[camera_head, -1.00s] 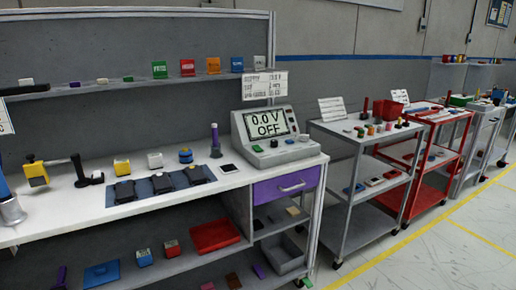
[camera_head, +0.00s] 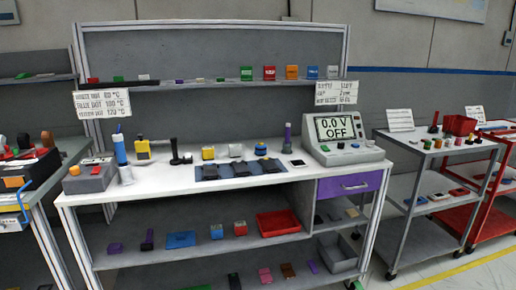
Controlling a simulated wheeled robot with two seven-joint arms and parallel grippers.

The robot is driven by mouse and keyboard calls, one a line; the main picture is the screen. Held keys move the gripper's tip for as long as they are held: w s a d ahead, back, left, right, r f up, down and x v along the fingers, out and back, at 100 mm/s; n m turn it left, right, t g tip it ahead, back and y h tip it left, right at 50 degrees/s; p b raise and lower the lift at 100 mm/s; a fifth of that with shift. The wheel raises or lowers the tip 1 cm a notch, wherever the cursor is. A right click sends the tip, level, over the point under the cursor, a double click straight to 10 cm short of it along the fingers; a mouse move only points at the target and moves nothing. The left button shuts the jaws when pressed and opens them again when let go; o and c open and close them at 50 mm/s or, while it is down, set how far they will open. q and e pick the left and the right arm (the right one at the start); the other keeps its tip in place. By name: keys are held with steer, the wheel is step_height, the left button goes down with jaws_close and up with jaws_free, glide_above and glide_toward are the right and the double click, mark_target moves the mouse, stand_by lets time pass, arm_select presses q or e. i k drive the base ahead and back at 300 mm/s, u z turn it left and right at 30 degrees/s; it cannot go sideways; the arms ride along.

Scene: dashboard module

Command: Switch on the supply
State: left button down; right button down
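The power supply (camera_head: 345,137) is a grey-white box at the right end of the white workbench (camera_head: 180,182). Its screen (camera_head: 338,127) reads "0.0 V" and "OFF". A few small knobs or buttons sit on its sloped front panel below the screen, with a green one at the left; they are too small to tell apart. Neither of my grippers shows in the head view.
A dark blue mat (camera_head: 240,168) with several black parts lies mid-bench. Grey (camera_head: 428,150) and red carts stand to the right. Floor shows at lower right.

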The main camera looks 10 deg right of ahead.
mark_target(325, 147)
steer(key=k, duration=0.1)
steer(key=u, duration=0.5)
steer(key=i, duration=1.55)
steer(key=z, duration=1.3)
steer(key=i, duration=0.75)
steer(key=z, duration=0.85)
